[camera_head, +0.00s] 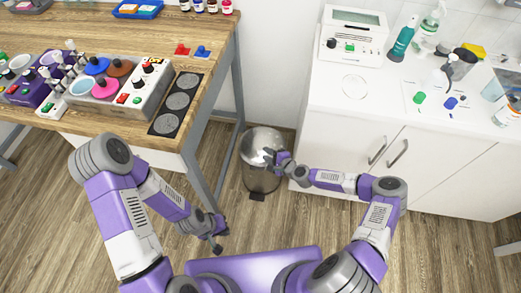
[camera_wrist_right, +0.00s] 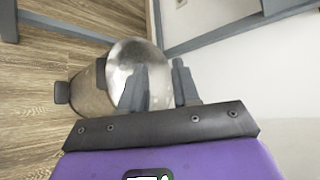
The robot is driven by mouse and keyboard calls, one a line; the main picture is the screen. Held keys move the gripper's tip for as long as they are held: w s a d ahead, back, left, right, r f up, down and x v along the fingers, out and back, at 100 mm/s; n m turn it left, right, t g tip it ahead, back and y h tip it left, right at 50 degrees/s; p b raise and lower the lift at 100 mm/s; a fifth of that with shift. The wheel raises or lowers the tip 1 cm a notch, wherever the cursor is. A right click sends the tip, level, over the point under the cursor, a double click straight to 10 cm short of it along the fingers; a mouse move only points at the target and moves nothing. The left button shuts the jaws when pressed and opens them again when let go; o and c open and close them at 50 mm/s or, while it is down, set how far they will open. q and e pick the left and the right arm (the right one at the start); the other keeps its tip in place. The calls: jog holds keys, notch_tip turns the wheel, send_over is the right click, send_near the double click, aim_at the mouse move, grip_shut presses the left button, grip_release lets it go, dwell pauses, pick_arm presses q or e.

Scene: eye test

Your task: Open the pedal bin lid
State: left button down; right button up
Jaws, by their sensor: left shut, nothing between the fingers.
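The pedal bin (camera_head: 261,177) is a shiny metal cylinder on the floor between the wooden table and the white cabinet. Its domed lid (camera_head: 257,142) looks shut. A dark pedal (camera_head: 257,197) sticks out at its base, and the pedal (camera_wrist_right: 62,92) also shows in the right wrist view. My right gripper (camera_head: 275,157) is at the right side of the lid. In the right wrist view its fingers (camera_wrist_right: 158,85) are apart, in front of the lid (camera_wrist_right: 140,62); contact cannot be told. My left gripper (camera_head: 218,240) is shut and empty, low and left of the bin.
The wooden table (camera_head: 205,58) at the left carries coloured devices, and its grey leg (camera_head: 197,180) stands just left of the bin. The white cabinet (camera_head: 330,125) with handles borders the bin on the right. Wood floor (camera_head: 235,222) in front of the bin is clear.

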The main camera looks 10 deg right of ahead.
jog(key=w+d+b+x, duration=0.1)
jog(key=b+x, duration=0.1)
jog(key=x, duration=0.5)
jog(key=shift+w+m, duration=0.3)
grip_shut()
jog(key=c, duration=0.5)
grip_release()
jog(key=o, duration=0.5)
